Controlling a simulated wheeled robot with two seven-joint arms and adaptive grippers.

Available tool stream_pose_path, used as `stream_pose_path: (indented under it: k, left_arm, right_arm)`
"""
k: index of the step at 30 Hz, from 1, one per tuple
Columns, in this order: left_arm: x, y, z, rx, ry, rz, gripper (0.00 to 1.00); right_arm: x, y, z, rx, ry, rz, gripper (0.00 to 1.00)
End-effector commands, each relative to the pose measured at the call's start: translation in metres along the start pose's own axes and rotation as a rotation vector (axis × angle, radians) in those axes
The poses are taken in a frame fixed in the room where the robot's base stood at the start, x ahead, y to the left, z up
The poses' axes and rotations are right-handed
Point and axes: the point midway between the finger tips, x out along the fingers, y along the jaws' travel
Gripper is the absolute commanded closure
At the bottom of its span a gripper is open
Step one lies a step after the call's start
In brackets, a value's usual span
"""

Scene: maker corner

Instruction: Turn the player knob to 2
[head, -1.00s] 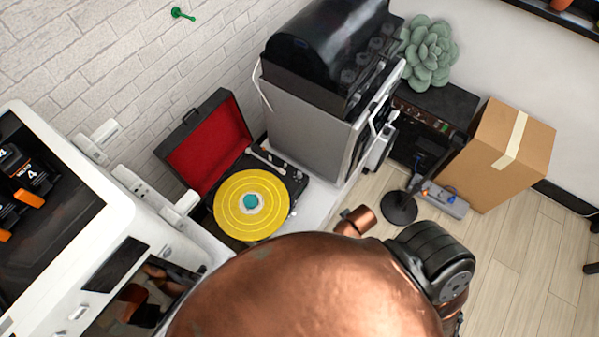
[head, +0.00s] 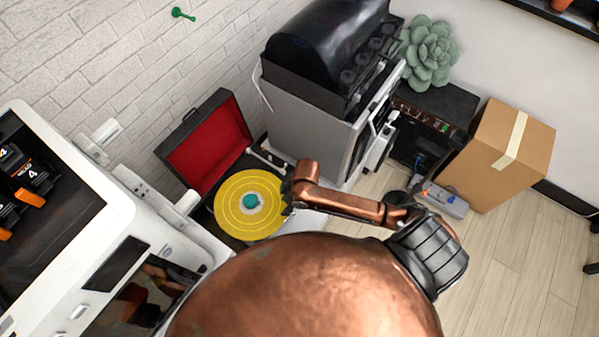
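The record player (head: 208,151) stands open on a white surface, with a red-lined lid and a yellow record (head: 233,208) with a teal centre. My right gripper (head: 287,196), small and dark at the end of my copper arm, is at the right edge of the player, beside the record. The player's front right edge, where small controls showed earlier, is now mostly behind the gripper. I cannot make out the knob or its setting, nor whether the gripper touches it. The finger opening is too small to judge. My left gripper is out of view.
A grey machine with a dark hood (head: 310,120) stands close behind and right of the player. A white machine (head: 115,215) is at the left. A cardboard box (head: 510,160), a black amplifier-like box (head: 440,105) and a green plant (head: 428,52) are at the right.

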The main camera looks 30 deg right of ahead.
Motion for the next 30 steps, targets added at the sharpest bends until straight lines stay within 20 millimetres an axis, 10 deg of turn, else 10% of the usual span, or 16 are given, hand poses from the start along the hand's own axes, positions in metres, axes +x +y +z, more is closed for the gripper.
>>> stream_pose_path:
  k: [13, 30]
  left_arm:
    - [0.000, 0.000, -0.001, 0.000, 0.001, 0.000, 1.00]
    - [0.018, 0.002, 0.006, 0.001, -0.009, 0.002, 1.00]
  right_arm:
    - [-0.035, 0.148, 0.032, -0.216, -0.265, -0.013, 0.66]
    - [0.021, 0.160, 0.054, -0.213, -0.281, -0.016, 0.66]
